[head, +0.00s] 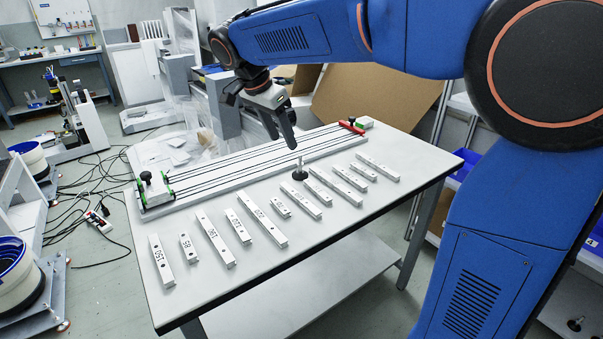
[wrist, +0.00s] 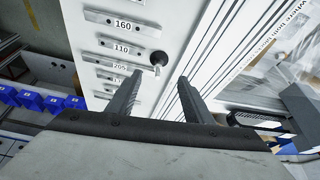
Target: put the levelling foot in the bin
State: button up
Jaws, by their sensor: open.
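The levelling foot (head: 299,175), a round black base with a thin upright metal stud, stands on the white table among the numbered bars. It also shows in the wrist view (wrist: 158,59), just beyond the fingertips and roughly in line with the gap between them. My gripper (head: 284,138) is open and empty, above the table and near the foot, not visibly touching it. Its two fingers also show in the wrist view (wrist: 160,78). Blue bins (head: 468,163) sit past the table's right end and also show at left in the wrist view (wrist: 30,98); which one is meant is unclear.
Numbered metal bars (head: 213,240) lie in a row on the table (head: 330,235) on both sides of the foot. A long rail fixture (head: 255,160) runs behind them. A cardboard sheet (head: 375,95) leans behind the table. The table's front strip is clear.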

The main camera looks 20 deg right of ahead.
send_over(299, 170)
jog(key=s+a, duration=0.1)
jog(key=a, duration=0.2)
notch_tip(299, 170, down, 8)
jog(key=shift+d+r, duration=0.15)
jog(key=shift+r, duration=0.1)
jog(key=x, duration=0.3)
jog(key=shift+d+f, duration=0.25)
jog(key=shift+d, duration=0.1)
jog(key=shift+x, duration=0.9)
jog(key=c, duration=0.9)
jog(key=shift+c, duration=0.2)
notch_tip(299, 170, up, 10)
jog(key=shift+r, duration=0.15)
